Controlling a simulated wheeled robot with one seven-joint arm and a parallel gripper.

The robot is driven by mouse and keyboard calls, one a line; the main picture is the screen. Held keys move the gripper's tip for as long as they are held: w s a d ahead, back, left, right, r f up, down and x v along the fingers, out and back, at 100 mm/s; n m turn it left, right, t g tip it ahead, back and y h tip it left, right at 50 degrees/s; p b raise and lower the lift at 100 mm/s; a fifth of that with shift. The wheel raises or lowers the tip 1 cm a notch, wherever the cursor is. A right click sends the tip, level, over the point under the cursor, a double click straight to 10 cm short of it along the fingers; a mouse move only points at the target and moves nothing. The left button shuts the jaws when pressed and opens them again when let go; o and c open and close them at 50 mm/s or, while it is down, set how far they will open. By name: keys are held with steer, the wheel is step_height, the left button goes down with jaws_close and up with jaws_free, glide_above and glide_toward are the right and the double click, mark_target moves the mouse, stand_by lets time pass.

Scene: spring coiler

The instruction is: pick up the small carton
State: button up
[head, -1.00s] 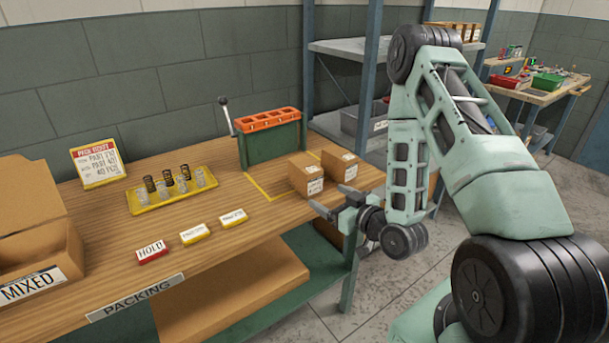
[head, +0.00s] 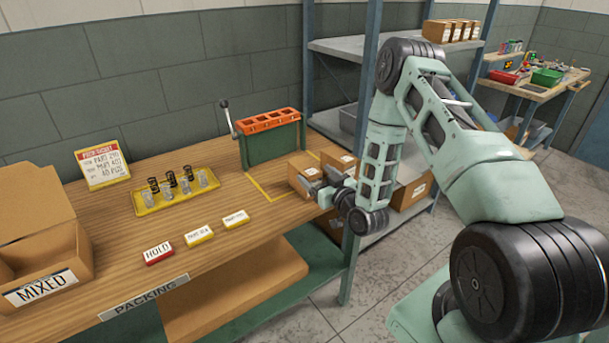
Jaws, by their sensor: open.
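Two small brown cartons stand side by side at the right end of the packing bench, the left carton (head: 299,166) and the right carton (head: 345,161). My gripper (head: 318,181) is open, right in front of the cartons, with its fingers at their near faces. It hides the lower front of both. I cannot tell whether the fingers touch a carton or reach around one.
The wooden bench (head: 230,265) holds a green fixture with an orange top (head: 270,137), a yellow tray of springs (head: 175,196), several small labels and an open MIXED box (head: 40,270) at the left. A metal shelf post (head: 367,75) stands behind my arm.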

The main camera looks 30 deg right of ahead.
mark_target(307, 168)
steer(key=w+p, duration=0.2)
steer(key=w, duration=0.2)
steer(key=shift+w, duration=0.1)
steer(key=shift+w+f, duration=0.15)
steer(key=shift+w, duration=0.35)
steer(key=c, duration=1.3)
steer(key=shift+c, duration=0.9)
